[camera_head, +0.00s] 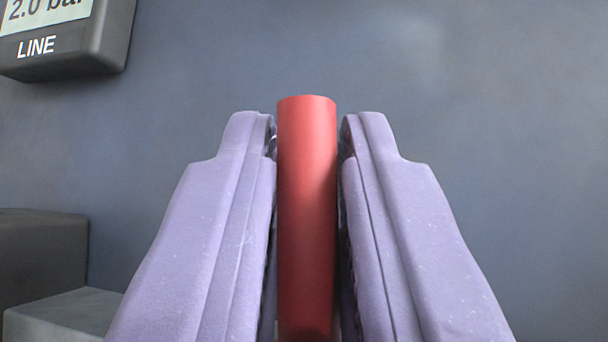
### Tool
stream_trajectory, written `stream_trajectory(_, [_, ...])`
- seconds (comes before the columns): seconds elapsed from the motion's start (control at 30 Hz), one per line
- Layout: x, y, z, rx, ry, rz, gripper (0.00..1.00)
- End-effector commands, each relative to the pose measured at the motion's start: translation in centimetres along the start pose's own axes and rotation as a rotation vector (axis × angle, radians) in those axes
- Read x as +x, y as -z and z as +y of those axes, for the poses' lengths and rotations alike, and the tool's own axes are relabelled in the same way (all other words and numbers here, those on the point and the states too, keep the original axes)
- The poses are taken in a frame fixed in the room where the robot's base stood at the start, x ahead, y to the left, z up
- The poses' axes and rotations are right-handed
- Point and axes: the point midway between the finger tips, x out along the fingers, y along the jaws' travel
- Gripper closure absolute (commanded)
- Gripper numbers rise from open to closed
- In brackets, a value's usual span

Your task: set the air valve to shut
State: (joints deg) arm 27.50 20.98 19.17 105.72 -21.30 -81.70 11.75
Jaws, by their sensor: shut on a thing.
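A red bar (307,200), which looks like the air valve's handle, stands upright in the picture at the centre. My gripper (307,135) has its two pale purple fingers on either side of the bar and is shut on it. The bar's top end shows slightly above the fingertips. Its lower end runs out of the bottom of the picture. The valve body and any position marks are not in view, so I cannot tell the valve's setting.
A dark gauge box (75,62) reading "2.0 bar" and "LINE" is at the top left. A dark block (40,250) and a lighter grey block (62,318) are at the lower left. The blue-grey surface behind is bare at the right.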

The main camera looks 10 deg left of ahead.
Motion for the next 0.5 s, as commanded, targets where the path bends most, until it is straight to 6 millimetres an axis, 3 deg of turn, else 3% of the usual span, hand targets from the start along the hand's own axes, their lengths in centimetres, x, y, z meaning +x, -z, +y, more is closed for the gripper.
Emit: stream_trajectory(0.5, [-0.29,-0.28,0.54,0.039,-0.043,0.002,1.0])
